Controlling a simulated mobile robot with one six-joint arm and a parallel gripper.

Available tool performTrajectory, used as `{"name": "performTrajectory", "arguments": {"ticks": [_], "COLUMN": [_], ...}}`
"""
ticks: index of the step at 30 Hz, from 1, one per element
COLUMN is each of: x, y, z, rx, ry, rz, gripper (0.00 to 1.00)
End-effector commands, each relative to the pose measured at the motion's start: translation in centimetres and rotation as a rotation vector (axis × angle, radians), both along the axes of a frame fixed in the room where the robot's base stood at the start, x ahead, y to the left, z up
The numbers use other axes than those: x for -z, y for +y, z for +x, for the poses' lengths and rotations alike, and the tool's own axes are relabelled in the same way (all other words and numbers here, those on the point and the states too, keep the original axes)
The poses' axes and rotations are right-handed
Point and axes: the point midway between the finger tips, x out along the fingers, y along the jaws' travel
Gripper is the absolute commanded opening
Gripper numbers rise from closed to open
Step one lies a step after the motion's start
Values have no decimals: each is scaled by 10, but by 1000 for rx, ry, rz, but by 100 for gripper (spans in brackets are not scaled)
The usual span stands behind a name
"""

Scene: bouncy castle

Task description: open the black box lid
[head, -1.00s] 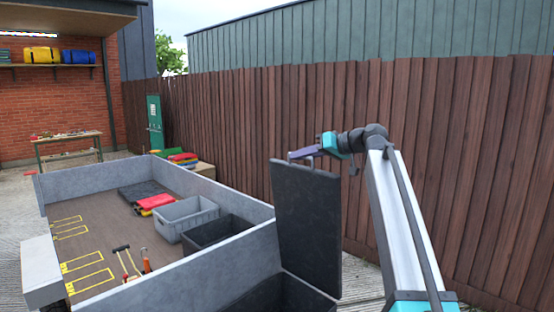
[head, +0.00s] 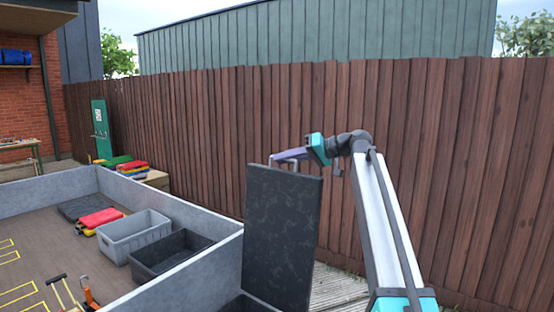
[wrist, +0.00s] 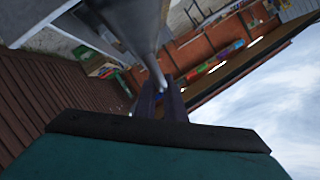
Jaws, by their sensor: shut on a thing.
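The black box lid (head: 282,240) stands about upright in the head view, a flat dark speckled panel swung up from the black box (head: 243,304). Only a small part of the box shows at the bottom edge, so its inside is mostly hidden. A thin grey handle (head: 271,160) sits at the lid's top edge. My gripper (head: 277,158) is at that top edge, with its purple fingers shut on the handle. In the wrist view my fingers (wrist: 160,104) close around the end of a grey bar (wrist: 140,35), which appears to be the handle.
A grey-walled pen (head: 190,285) stands left of the lid. It holds a grey crate (head: 135,228), a black crate (head: 170,255), a red pad (head: 100,217) and long-handled tools (head: 88,290). A brown wooden fence (head: 430,150) runs behind. Bare decking (head: 345,290) shows right of the lid.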

Motion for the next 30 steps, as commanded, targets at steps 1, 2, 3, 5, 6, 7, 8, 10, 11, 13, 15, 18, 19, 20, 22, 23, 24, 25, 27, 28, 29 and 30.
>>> {"name": "performTrajectory", "arguments": {"ticks": [1, 2, 3, 5, 6, 7, 8, 10, 11, 13, 15, 18, 19, 20, 22, 23, 24, 25, 27, 28, 29, 30], "x": [9, 9, 9, 9, 9, 9, 9, 9, 8, 7, 6, 5, 5, 5, 4, 4, 4, 3, 2, 2, 1, 0], "y": [-1, 1, 3, 6, 7, 8, 10, 12, 13, 14, 16, 16, 16, 17, 16, 16, 15, 14, 11, 9, 7, 4], "z": [-2, -2, -2, -3, -3, -3, -3, -4, -4, -4, -4, -4, -4, -4, -4, -4, -4, -4, -5, -6, -6, -8], "rx": [-4, -6, -7, -10, -13, -14, -15, -16, -17, -19, -21, -21, -21, -20, -20, -20, -20, -19, -19, -19, -17, -17], "ry": [11, 11, 11, 11, 10, 11, 11, 10, 9, 8, 7, 6, 6, 5, 5, 5, 5, 5, 3, 3, 3, 3], "rz": [-13, -14, -13, -14, -13, -13, -14, -13, -12, -11, -10, -9, -9, -9, -8, -8, -8, -7, -7, -7, -7, -7], "gripper": [0, 0, 0, 0, 0, 0, 0, 17, 17, 17, 17, 17, 17, 17, 17, 17, 17, 17, 17, 17, 17, 17]}}
